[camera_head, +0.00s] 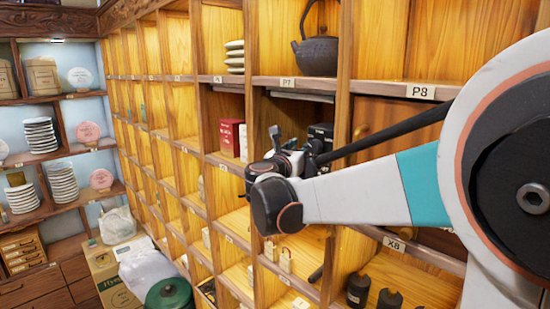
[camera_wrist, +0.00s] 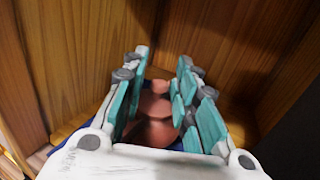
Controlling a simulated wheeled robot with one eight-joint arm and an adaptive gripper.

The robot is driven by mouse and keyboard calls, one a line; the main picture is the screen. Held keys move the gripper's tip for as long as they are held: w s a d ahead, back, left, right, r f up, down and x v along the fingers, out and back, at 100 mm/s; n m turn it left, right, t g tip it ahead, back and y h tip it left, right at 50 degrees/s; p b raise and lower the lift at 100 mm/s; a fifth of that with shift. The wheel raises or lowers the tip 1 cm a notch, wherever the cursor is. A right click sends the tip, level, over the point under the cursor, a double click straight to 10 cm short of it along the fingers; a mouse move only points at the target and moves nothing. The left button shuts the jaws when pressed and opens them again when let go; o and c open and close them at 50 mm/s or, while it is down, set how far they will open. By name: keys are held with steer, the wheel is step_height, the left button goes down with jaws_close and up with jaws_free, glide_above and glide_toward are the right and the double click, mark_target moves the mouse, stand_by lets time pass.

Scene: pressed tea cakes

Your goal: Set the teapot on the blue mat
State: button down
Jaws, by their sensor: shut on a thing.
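A reddish-brown clay teapot (camera_wrist: 156,106) is between the fingers of my gripper (camera_wrist: 163,62) in the wrist view; the gripper is shut on it. Its lower part is hidden by the white palm. Strips of the blue mat (camera_wrist: 178,146) show beside and below the teapot. I cannot tell whether the teapot touches the mat. In the head view my gripper (camera_head: 290,143) reaches into the cubby below the P7 label, and the clay teapot and mat are hidden there.
Wooden walls (camera_wrist: 85,50) of the cubby stand close around the gripper. A dark iron kettle (camera_head: 318,52) sits in the cubby above.

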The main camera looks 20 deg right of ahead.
steer(key=shift+w+f, duration=0.1)
steer(key=shift+f, duration=0.4)
steer(key=shift+w, duration=0.2)
steer(key=shift+s, duration=0.25)
steer(key=shift+a, duration=0.1)
steer(key=c, duration=1.2)
jaws_free()
steer(key=shift+w+f, duration=0.1)
steer(key=shift+w, duration=0.05)
steer(key=shift+c, duration=0.2)
steer(key=shift+a+r, duration=0.1)
steer(key=shift+r, duration=0.1)
steer(key=b+v, duration=0.2)
steer(key=v, duration=1)
